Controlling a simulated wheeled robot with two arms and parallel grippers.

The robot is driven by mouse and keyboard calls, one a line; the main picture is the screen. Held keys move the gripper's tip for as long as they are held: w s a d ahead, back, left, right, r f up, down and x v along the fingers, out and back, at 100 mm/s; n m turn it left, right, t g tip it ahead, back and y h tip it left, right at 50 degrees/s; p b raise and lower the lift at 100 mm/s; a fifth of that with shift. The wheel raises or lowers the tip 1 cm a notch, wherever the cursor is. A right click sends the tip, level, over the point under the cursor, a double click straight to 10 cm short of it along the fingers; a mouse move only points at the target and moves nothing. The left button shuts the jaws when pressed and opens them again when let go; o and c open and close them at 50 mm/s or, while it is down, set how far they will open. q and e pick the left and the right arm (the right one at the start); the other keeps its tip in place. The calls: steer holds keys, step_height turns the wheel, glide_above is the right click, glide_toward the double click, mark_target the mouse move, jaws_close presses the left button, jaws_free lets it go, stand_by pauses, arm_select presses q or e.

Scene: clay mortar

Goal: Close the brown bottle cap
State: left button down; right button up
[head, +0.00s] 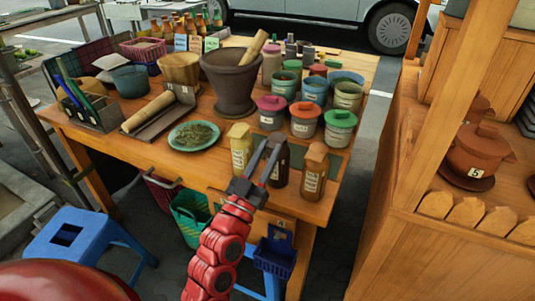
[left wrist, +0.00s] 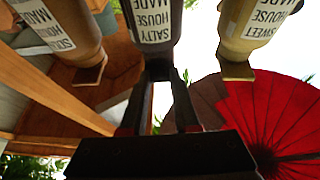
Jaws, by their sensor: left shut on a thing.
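The dark brown bottle (head: 281,170) stands upright at the front edge of the wooden table, between a yellow bottle (head: 241,155) and an orange-brown bottle (head: 314,172). My left gripper (head: 269,148) is at its top, with the fingers against its near side. In the left wrist view, where things appear upside down, the dark bottle (left wrist: 153,25) has a label with the word SALTY. There my left gripper (left wrist: 159,82) has its fingers around the dark cap (left wrist: 158,70), shut on it. The fingers partly hide the cap, so I cannot tell if it is fully closed. My right gripper is not in view.
Lidded jars (head: 305,118) stand close behind the bottles. A green plate of herbs (head: 194,136) lies to the left, and a large mortar (head: 232,88) stands behind it. A wooden stall (head: 430,190) is at the right. A blue stool (head: 75,238) stands at the front left.

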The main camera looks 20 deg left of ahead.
arm_select(q)
steer(key=c, duration=0.6)
jaws_free()
steer(key=shift+c, duration=0.2)
steer(key=p+v, duration=0.7)
steer(key=v, duration=1)
steer(key=shift+s, duration=0.25)
steer(key=shift+a, duration=0.1)
